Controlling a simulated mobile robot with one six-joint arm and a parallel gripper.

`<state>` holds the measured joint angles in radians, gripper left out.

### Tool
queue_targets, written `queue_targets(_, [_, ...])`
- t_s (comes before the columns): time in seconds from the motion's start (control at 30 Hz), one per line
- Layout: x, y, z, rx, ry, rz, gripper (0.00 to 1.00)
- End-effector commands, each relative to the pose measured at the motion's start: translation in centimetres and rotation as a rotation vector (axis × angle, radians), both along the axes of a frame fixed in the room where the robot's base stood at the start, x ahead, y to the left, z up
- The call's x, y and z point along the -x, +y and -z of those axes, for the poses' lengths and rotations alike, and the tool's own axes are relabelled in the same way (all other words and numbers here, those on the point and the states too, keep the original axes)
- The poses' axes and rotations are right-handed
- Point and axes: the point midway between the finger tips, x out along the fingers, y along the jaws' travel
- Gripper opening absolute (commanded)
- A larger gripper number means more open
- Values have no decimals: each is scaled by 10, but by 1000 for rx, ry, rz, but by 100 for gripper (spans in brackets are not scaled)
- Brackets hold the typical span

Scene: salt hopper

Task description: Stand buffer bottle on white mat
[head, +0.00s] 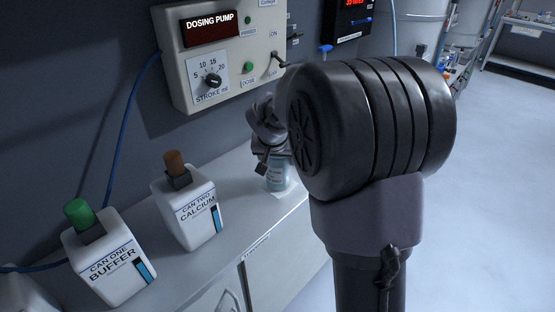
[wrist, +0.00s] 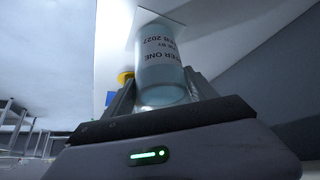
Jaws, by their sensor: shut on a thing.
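The buffer bottle (head: 277,178) is a small clear, bluish bottle with a printed label, upright on or just above the white mat (head: 287,191) on the bench. My gripper (head: 270,156) is shut on its upper part, and my arm partly hides the spot. In the wrist view the bottle (wrist: 163,62) sits between the two fingers of my gripper (wrist: 160,92), its label upside down and reading partly "ER ONE". Its far end meets a pale patch, which looks like the mat (wrist: 166,13). I cannot tell whether the base touches the mat.
White cans labelled buffer (head: 108,262) and calcium (head: 190,212) stand on the bench (head: 225,232) to the left. The dosing pump panel (head: 222,55) is on the wall above the bottle. The bench's front edge is close to the mat; open floor (head: 480,190) lies to the right.

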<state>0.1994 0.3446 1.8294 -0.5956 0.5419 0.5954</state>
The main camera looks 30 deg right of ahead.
Motion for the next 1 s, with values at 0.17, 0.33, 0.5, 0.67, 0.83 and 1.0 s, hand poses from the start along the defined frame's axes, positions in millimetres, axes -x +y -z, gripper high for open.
queue_targets(0.17, [0, 0, 3, 0, 0, 0, 74])
queue_targets(0.33, [0, 0, 3, 0, 0, 0, 88])
queue_targets(0.5, [0, 0, 3, 0, 0, 0, 88])
queue_targets(0.67, [6, 4, -16, 0, -2, -1, 88])
queue_targets(0.83, [29, 19, -60, 0, -3, -1, 88])
queue_targets(1.0, [47, 31, -92, 1, -2, -1, 88])
